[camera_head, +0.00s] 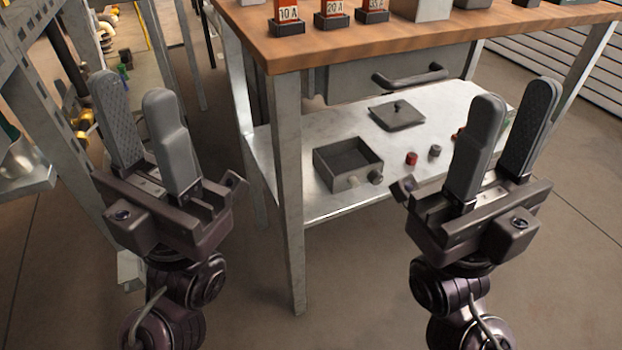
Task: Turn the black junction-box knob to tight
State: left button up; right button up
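An open grey metal box (329,177), which looks like the junction box, sits on the lower shelf of the bench. Two small round grey fittings show at its front right corner. A flat square lid (408,119) with a small black knob (397,106) on top lies behind it. A red knob-like piece (411,158) and a dark grey one (435,151) lie loose to its right. I cannot tell which is the task's knob or its setting. My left gripper (131,90) is open and empty, left of the bench. My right gripper (515,95) is open and empty, in front of the shelf's right part.
The wooden bench top (430,33) holds fuse-like blocks marked 10 A and 20 A and metal boxes. A drawer (345,80) with a dark handle hangs below it. A metal bench leg (290,190) stands between my grippers. Metal racking (50,100) is at left.

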aim_at(374, 177)
jog(key=l+u, duration=0.25)
jog(key=u, duration=0.15)
jog(key=l+u, duration=0.2)
jog(key=u, duration=0.25)
jog(key=l+u, duration=0.25)
jog(key=u, duration=0.15)
jog(key=k+l+u, duration=0.1)
jog(key=u, duration=0.3)
jog(key=k+l+u, duration=0.1)
jog(key=l+u, duration=0.15)
jog(key=u, duration=0.2)
jog(key=k+l+u, duration=0.2)
jog(key=k+l, duration=0.35)
jog(key=k+l+u, duration=0.2)
jog(key=k+l, duration=0.3)
jog(key=k, duration=0.1)
